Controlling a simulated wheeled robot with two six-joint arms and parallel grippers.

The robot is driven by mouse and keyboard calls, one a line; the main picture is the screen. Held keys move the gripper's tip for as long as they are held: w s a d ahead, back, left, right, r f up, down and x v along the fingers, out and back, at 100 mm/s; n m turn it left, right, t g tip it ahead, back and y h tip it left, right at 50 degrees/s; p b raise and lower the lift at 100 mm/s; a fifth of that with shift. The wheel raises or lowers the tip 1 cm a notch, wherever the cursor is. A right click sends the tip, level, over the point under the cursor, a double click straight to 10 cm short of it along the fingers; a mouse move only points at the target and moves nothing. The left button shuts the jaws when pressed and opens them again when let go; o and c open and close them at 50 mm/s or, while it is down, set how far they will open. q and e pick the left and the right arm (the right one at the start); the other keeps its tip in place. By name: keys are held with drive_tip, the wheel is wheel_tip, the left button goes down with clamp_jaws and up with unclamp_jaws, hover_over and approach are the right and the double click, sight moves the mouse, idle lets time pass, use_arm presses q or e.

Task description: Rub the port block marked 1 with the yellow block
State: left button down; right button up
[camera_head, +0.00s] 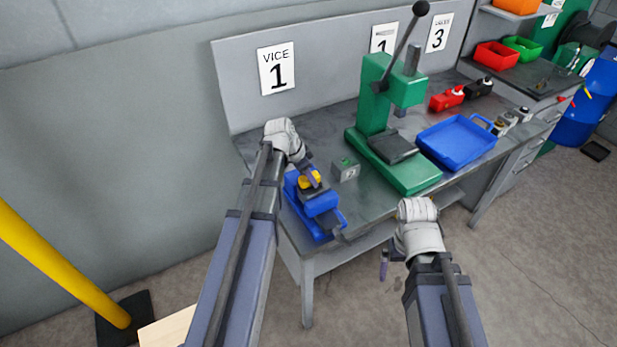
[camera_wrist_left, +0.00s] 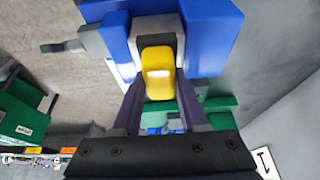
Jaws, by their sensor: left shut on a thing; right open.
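My left gripper (camera_head: 312,177) is shut on the yellow block (camera_head: 309,180), at the blue vice (camera_head: 321,203) on the bench's near left end. In the left wrist view the yellow block (camera_wrist_left: 158,72) sits between my fingers, in front of a grey part of the vice (camera_wrist_left: 211,32). Whether it touches that part I cannot tell. A small grey block (camera_head: 346,170) with a green spot and a label stands just right of the vice. Its marking is too small to read, so I cannot tell if it is port block 1. My right gripper (camera_head: 384,265) is open and empty in front of the bench.
A green lever press (camera_head: 378,125) stands right of the grey block, with a blue tray (camera_head: 456,143) beyond it. A wall sign (camera_head: 277,69) reads VICE 1. Red and black items (camera_head: 447,98) lie farther back. A yellow post (camera_head: 60,262) stands at left.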

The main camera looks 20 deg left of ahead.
use_arm(q)
drive_tip(key=shift+w+d, duration=0.6)
drive_tip(key=shift+w, duration=0.15)
drive_tip(key=shift+w+d, duration=0.55)
drive_tip(key=shift+w, duration=0.2)
drive_tip(key=shift+s+f, duration=0.1)
drive_tip(key=shift+f, duration=0.05)
drive_tip(key=shift+s, duration=0.1)
drive_tip(key=shift+s+a, duration=0.3)
drive_tip(key=shift+s, duration=0.1)
drive_tip(key=shift+s+a, duration=1)
drive_tip(key=shift+s, duration=0.15)
drive_tip(key=shift+w+r+p, duration=0.15)
drive_tip(key=shift+r+p, duration=0.65)
drive_tip(key=shift+r, duration=0.05)
wheel_tip(320, 180, up, 5)
drive_tip(key=p, duration=0.4)
drive_tip(key=shift+f, duration=0.2)
